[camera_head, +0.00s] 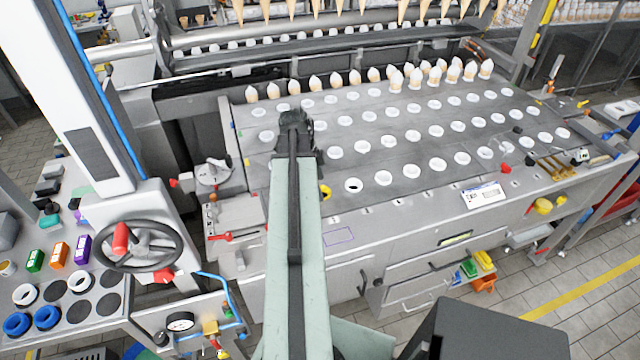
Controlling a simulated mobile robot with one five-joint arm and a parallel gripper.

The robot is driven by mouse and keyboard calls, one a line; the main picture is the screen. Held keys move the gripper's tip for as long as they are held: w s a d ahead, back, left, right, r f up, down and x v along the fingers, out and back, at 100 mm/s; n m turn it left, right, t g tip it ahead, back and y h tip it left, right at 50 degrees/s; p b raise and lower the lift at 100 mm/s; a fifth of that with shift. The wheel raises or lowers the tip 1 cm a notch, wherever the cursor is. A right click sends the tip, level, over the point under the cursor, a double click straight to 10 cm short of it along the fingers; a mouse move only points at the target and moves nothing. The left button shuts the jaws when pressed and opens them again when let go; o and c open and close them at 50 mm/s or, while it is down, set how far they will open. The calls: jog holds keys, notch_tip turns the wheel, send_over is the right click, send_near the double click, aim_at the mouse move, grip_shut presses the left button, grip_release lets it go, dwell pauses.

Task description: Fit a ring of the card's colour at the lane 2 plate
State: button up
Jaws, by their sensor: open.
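My gripper (295,122) is dark and seen from behind at the end of my pale green arm, over the left part of the grey plate bed (410,165). It is open, and I see nothing held in it. White rings sit in rows on the bed; one at the front left (353,185) shows a dark hole. Loose blue rings (46,317) and white rings (25,295) lie on the left side table. A white card-like panel (483,195) is on the front right; its marks are too small to read. I cannot tell which plate is lane 2.
A handwheel with a red grip (121,238) stands between the side table and the machine. Green, orange (60,255) and purple boxes stand behind the rings. Cones with white tops (395,80) line the bed's back.

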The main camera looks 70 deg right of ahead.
jog(key=p+v, duration=0.4)
jog(key=v, duration=0.2)
jog(key=shift+p, duration=0.4)
jog(key=shift+f, duration=0.1)
